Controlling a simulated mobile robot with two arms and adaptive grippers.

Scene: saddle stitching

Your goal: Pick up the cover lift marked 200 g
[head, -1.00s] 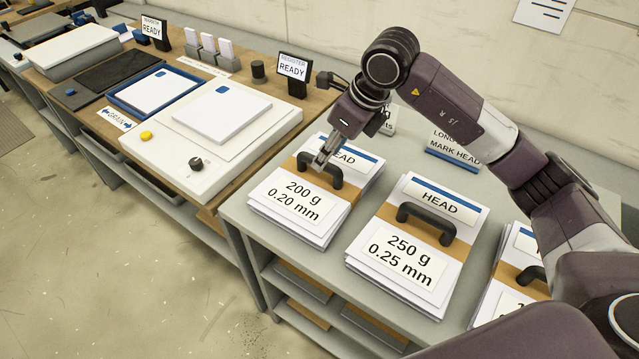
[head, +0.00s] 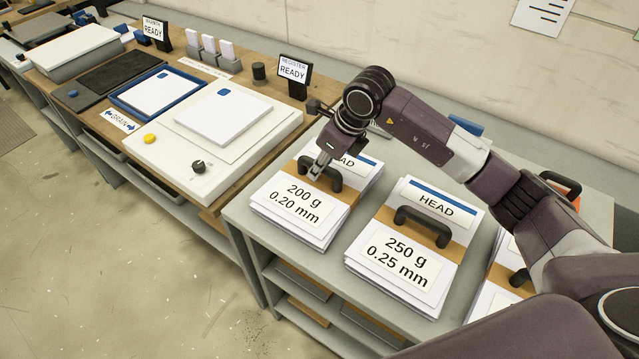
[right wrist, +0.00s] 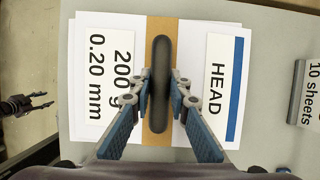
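The 200 g cover lift (head: 299,205) is a stack of white sheets with a tan band, a "200 g 0.20 mm" label and a black arched handle (head: 334,182). It lies flat at the left end of the grey bench. My right gripper (head: 319,171) is down at this handle. In the right wrist view its two fingers (right wrist: 162,92) stand on either side of the handle (right wrist: 161,60), very close to it; they look open, with firm contact not visible. My left gripper (right wrist: 42,99) shows small at the left of that view, prongs apart and empty.
The 250 g lift (head: 409,262) lies to the right on the same bench (head: 240,212), with a third lift (head: 492,300) partly behind my arm. A "REGISTER READY" sign (head: 293,70) stands behind left. A white press-like table (head: 160,165) adjoins on the left.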

